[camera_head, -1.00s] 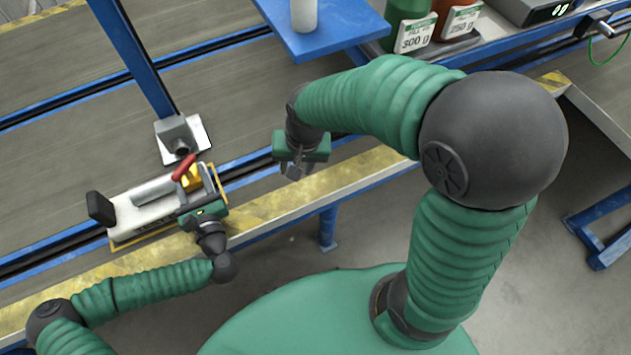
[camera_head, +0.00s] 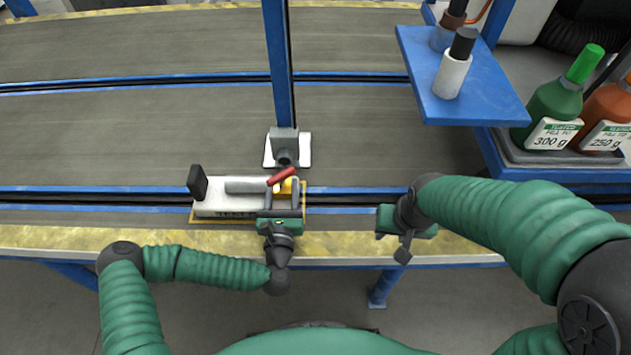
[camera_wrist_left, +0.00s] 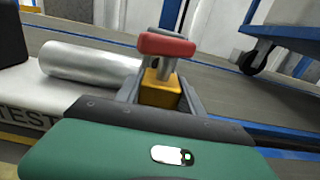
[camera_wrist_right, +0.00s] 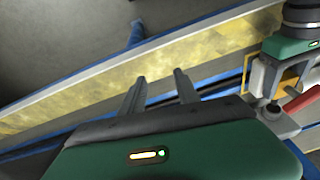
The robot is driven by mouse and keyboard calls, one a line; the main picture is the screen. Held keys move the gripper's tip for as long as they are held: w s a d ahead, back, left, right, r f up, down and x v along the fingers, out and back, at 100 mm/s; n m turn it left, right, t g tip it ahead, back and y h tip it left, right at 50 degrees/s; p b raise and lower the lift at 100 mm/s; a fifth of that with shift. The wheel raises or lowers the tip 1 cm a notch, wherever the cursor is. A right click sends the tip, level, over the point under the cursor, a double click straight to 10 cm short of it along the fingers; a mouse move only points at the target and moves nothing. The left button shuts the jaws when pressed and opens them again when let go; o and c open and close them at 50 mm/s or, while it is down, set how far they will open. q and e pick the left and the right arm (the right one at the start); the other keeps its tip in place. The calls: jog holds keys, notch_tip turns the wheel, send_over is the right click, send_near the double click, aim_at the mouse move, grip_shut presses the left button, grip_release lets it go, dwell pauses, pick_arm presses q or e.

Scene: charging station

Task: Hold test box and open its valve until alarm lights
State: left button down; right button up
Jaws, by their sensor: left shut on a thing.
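The test box (camera_head: 225,209) is a white block with a silver cylinder (camera_wrist_left: 90,65) and a black end at its left. It lies on a yellow-outlined spot at the conveyor's front edge. Its yellow valve block (camera_head: 284,186) and red handle (camera_head: 281,176) are at the right end; the handle also shows in the left wrist view (camera_wrist_left: 166,46). My left gripper (camera_head: 279,212) is shut on the test box at that end, its fingers beside the yellow block (camera_wrist_left: 160,90). My right gripper (camera_head: 403,248) is empty and open, right of the box, fingers apart (camera_wrist_right: 160,88). No lit alarm is discernible.
A grey fixture (camera_head: 284,144) on a white plate stands behind the box at the foot of a blue post (camera_head: 278,70). A blue shelf (camera_head: 480,95) holds a white cylinder (camera_head: 452,77). Green (camera_head: 556,102) and orange bottles stand at the right. The belt left of the box is clear.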

jog(key=w+a+r+m, duration=0.1)
jog(key=w+a+r, duration=0.15)
jog(key=w, duration=0.25)
jog(key=w+a+r+m, duration=0.1)
jog(key=w+a+r, duration=0.1)
jog(key=w+a, duration=0.25)
jog(key=m+g, duration=0.2)
jog(key=m, duration=0.5)
send_near(280, 174)
jog(key=f, duration=0.8)
jog(key=shift+w+f, duration=0.2)
jog(key=shift+f, duration=0.2)
jog(key=shift+c, duration=0.5)
grip_shut()
